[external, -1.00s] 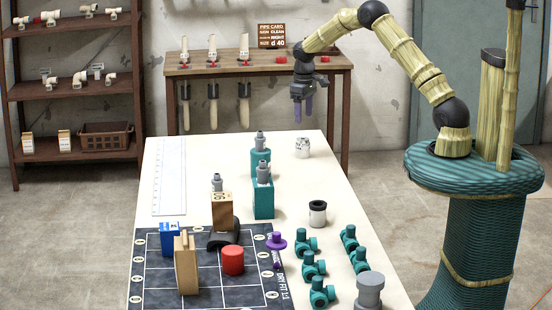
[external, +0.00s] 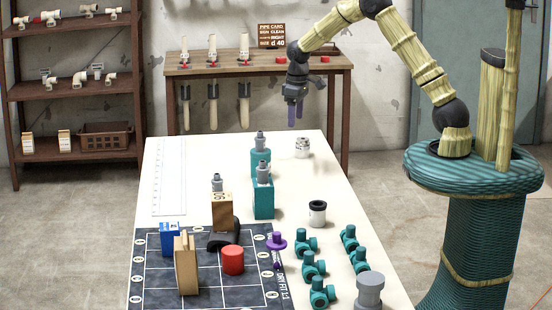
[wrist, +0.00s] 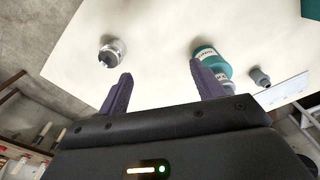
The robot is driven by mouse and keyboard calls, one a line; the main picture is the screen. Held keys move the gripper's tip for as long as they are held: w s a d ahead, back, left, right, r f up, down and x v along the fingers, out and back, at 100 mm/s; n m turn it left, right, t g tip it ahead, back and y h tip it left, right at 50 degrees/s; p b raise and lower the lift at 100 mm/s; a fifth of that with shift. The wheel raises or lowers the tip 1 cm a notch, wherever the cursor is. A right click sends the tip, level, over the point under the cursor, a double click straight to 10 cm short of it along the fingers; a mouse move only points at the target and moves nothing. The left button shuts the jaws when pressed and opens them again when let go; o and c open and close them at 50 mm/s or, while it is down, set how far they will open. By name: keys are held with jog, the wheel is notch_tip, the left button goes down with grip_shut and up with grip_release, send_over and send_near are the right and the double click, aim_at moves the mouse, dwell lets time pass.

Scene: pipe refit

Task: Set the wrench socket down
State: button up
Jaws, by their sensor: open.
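A short shiny metal cylinder with a dark opening, which looks like the wrench socket (external: 302,147), stands on the far part of the white table. It also shows at upper left in the wrist view (wrist: 112,50), beyond the left fingertip. My gripper (external: 294,122) hangs in the air above and slightly left of it in the external view. Its two purple fingers (wrist: 160,78) are spread wide in the wrist view, with only bare table between them. Nothing is held, and the fingers are apart from the metal cylinder.
Teal bottles with grey tops (external: 263,200) stand left of the cylinder; one shows near the right finger (wrist: 210,62). A dark-topped white jar (external: 317,213), teal fittings (external: 313,265) and a grey piece (external: 369,290) stand nearer. A gridded mat (external: 210,290) holds blocks.

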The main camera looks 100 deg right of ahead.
jog(key=s+a+r+n+t, duration=0.1)
jog(key=a+r+n, duration=0.1)
jog(key=a, duration=0.9)
jog(key=s+a+r+n, duration=0.1)
jog(key=a+r, duration=0.1)
jog(key=a, duration=0.9)
jog(key=s+a+n+t, duration=0.1)
jog(key=s+a+n, duration=0.1)
jog(key=s+a, duration=0.7)
jog(key=shift+s+a, duration=0.25)
jog(key=shift+a, duration=0.9)
